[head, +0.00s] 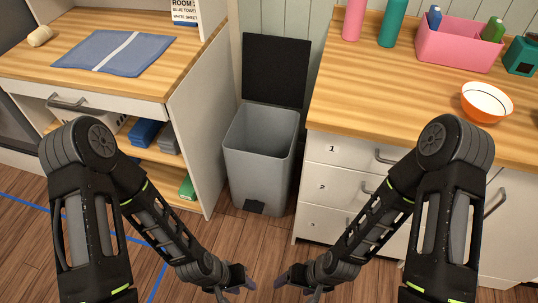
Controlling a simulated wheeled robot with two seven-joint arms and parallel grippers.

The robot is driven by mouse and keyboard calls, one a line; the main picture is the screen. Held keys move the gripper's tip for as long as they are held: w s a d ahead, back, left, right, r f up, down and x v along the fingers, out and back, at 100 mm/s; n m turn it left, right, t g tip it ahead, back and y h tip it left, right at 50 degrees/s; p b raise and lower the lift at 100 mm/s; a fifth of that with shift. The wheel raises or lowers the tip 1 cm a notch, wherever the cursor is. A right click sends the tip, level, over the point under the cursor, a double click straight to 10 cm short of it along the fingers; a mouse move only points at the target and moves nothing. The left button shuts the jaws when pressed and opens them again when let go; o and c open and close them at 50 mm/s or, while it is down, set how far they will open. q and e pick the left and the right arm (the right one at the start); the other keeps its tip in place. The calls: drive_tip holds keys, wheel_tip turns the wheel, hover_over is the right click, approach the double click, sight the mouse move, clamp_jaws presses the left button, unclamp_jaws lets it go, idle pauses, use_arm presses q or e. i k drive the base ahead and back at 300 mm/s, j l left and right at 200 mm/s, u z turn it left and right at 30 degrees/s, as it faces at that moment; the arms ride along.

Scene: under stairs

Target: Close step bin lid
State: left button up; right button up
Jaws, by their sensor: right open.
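A grey step bin (258,165) stands on the floor between two wooden-topped cabinets. Its dark lid (275,70) is open and stands upright at the back of the bin. A dark pedal (255,207) sits at the front of its base. My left gripper (240,288) is low in front of the bin, at the bottom of the head view. Its jaw state is unclear. My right gripper (290,285) is just to the right of it, open and empty. Both grippers are apart from the bin and the lid.
The left counter (120,84) holds a folded blue cloth (115,53). The right counter (390,100) holds an orange bowl (486,102), a pink bin (455,45) and bottles. Numbered drawers (340,187) flank the bin on the right. Wooden floor (245,240) in front is clear.

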sight(275, 68)
drive_tip(key=i+j+u, duration=0.2)
drive_tip(key=i+u, duration=0.15)
drive_tip(key=i, duration=0.2)
drive_tip(key=i+u, duration=0.4)
drive_tip(key=i, duration=0.1)
